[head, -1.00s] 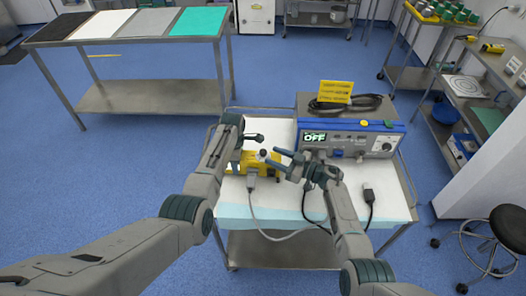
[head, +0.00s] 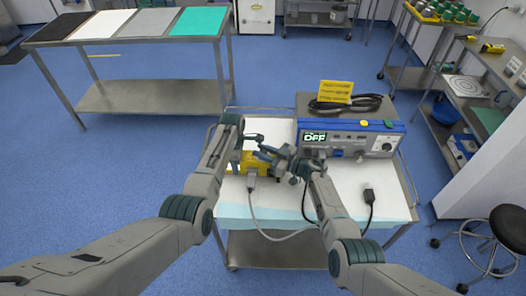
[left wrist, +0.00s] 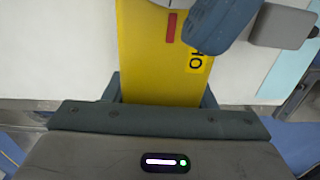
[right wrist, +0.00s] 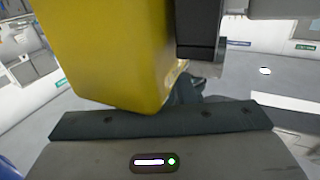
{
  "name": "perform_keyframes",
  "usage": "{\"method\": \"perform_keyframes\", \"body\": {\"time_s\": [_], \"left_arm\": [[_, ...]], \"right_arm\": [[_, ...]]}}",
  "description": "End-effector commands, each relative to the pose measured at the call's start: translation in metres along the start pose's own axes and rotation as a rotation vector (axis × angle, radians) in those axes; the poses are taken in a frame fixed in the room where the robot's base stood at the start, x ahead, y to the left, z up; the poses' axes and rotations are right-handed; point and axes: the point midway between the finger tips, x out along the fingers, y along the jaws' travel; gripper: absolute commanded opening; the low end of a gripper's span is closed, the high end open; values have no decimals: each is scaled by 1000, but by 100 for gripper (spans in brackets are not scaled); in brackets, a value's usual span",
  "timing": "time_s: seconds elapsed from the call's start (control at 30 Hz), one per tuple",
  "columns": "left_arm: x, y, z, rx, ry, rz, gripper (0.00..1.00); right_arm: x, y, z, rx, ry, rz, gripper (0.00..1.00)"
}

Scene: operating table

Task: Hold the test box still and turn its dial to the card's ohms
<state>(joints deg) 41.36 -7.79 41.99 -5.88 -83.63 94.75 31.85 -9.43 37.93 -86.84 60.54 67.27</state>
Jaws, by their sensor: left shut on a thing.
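The yellow test box (head: 234,168) stands on the white-topped trolley, partly covered by my arms. My left gripper (left wrist: 163,92) is shut on the test box, one finger on each side; its yellow face with a red mark and dark lettering shows in the left wrist view. My right gripper (head: 262,154) is over the right part of the box, close to its top. The box (right wrist: 100,50) fills the upper left of the right wrist view. The dial is hidden behind my right gripper, and I cannot tell whether the fingers touch it.
A blue-and-white device (head: 350,140) with a display stands right of the box. A yellow card (head: 336,91) with unreadable lines stands behind it, by a coiled black cable (head: 345,104). The trolley's right top is mostly clear.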

Motion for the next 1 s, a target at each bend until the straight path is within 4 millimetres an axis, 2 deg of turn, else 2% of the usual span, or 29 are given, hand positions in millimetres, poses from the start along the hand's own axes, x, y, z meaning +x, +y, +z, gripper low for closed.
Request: {"method": "perform_keyframes", "body": {"time_s": [0.4, 0.73, 0.77, 0.83, 0.87, 1.0], "left_arm": [[0, 0, 1, 2, -1, 0, 18], [0, 0, 1, 1, -1, -1, 18], [0, 0, 1, 1, -1, -1, 18], [0, 0, 1, 1, -1, -1, 18], [0, 0, 1, 1, -1, -1, 18], [0, 0, 0, 1, -1, 0, 18]], "right_arm": [[0, 1, 0, 0, -3, -115, 1], [0, 0, 0, 0, -1, -126, 1], [0, 0, 0, 0, -1, -126, 25], [0, 0, 0, 0, -1, -126, 39], [0, 0, 0, 0, -1, -126, 44], [0, 0, 0, 0, -1, -126, 44]]}}
